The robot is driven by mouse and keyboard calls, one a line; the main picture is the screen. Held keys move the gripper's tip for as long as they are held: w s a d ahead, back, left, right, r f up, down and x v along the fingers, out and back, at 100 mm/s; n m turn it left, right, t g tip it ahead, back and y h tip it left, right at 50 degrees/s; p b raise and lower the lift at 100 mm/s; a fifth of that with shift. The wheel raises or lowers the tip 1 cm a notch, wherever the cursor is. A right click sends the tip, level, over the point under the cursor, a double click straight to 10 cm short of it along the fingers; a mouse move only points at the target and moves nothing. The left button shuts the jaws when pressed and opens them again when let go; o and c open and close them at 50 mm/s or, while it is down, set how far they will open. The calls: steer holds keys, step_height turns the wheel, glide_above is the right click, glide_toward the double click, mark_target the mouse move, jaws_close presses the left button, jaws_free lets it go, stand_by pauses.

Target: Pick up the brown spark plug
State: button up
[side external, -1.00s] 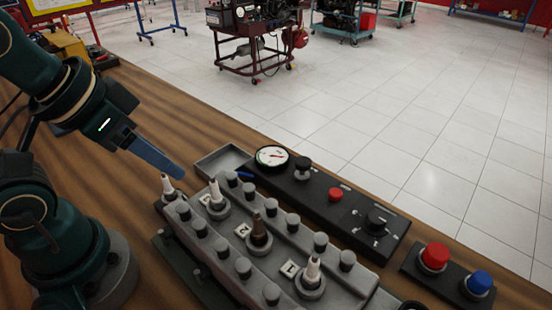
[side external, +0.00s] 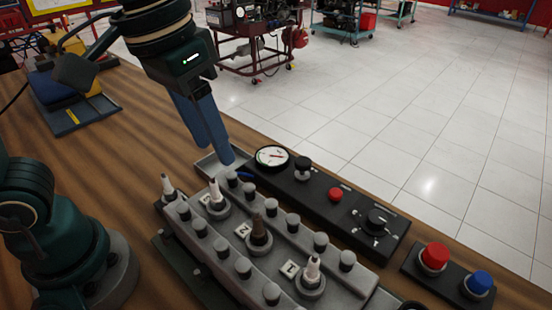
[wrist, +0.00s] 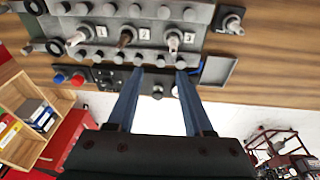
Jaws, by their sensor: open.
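The brown spark plug (side external: 259,230) stands upright in the middle well of the grey engine block (side external: 290,247), by the label 2. In the wrist view the brown plug (wrist: 124,38) is at the upper left, between two white-tipped plugs. White-tipped plugs stand in the block on either side of it (side external: 216,195) (side external: 312,270).
Another white-tipped plug (side external: 168,188) stands beside the block's left end. A black panel (side external: 325,200) with a gauge, knobs and a red button lies behind the block. The small grey tray (side external: 205,167) looks empty. A red and blue button box (side external: 450,275) stands at right.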

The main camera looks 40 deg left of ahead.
mark_target(257, 211)
steer(key=d+f, duration=0.1)
steer(key=d, duration=0.1)
steer(key=d+f+m+g, duration=0.1)
steer(key=d, duration=0.2)
steer(key=d+f+m+g, duration=0.1)
steer(key=d+f, duration=0.1)
steer(key=shift+w+d+y, duration=0.15)
steer(key=shift+w+y, duration=0.1)
steer(key=shift+y, duration=0.15)
steer(key=shift+s+d+f+m, duration=0.1)
steer(key=shift+s+f+m, duration=0.05)
steer(key=shift+f+m, duration=0.2)
steer(key=shift+f, duration=2.35)
steer(key=shift+c, duration=0.4)
jaws_close()
